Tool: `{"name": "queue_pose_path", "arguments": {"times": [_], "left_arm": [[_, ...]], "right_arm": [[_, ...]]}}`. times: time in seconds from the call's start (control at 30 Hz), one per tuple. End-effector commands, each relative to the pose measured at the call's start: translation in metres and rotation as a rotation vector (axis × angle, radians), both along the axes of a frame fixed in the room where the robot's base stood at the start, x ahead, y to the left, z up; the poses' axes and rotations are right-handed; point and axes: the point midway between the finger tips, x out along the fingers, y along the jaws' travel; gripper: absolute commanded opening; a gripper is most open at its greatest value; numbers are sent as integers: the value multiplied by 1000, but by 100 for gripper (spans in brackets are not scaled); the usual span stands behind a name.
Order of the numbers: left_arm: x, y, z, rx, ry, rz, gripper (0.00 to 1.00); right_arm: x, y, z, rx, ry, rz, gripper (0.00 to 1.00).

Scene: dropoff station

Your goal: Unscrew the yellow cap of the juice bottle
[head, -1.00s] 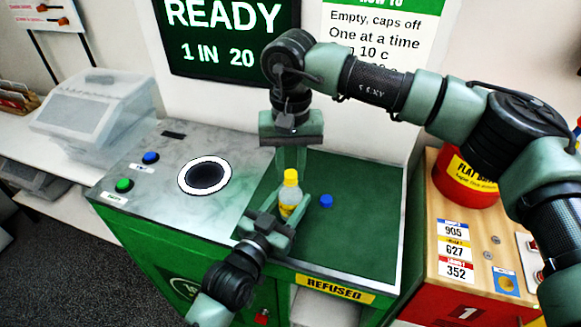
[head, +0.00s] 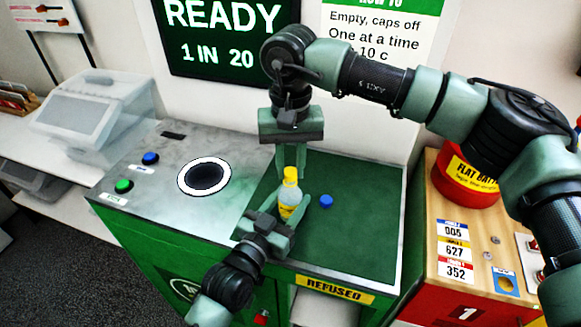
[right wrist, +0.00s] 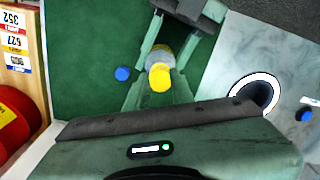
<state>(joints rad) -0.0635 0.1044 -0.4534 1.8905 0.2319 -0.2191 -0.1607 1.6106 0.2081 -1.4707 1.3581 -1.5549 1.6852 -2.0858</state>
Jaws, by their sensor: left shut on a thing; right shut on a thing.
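The juice bottle (head: 287,212) stands upright on the green mat with a yellow label and a yellow cap (head: 291,174). My left gripper (head: 291,207) is shut around the bottle's body from the front. My right gripper (head: 290,170) points down from above and is shut on the cap. In the right wrist view, the cap (right wrist: 160,77) shows between my right fingers, with the bottle (right wrist: 158,55) partly hidden behind it. Whether the cap is still on the threads cannot be told.
A loose blue cap (head: 326,201) lies on the green mat (head: 355,235) right of the bottle. A round white-rimmed hole (head: 204,177) is in the grey counter to the left, with blue (head: 150,158) and green (head: 123,186) buttons. A red tub (head: 465,180) stands at right.

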Motion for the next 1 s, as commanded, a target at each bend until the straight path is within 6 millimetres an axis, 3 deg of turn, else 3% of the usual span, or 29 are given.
{"name": "queue_pose_path", "arguments": {"times": [0.77,1.0], "left_arm": [[0,0,-1,1,3,0,0],[0,0,-1,1,3,0,0]], "right_arm": [[0,0,16,0,-1,0,0],[0,0,42,0,-3,-1,0]]}}
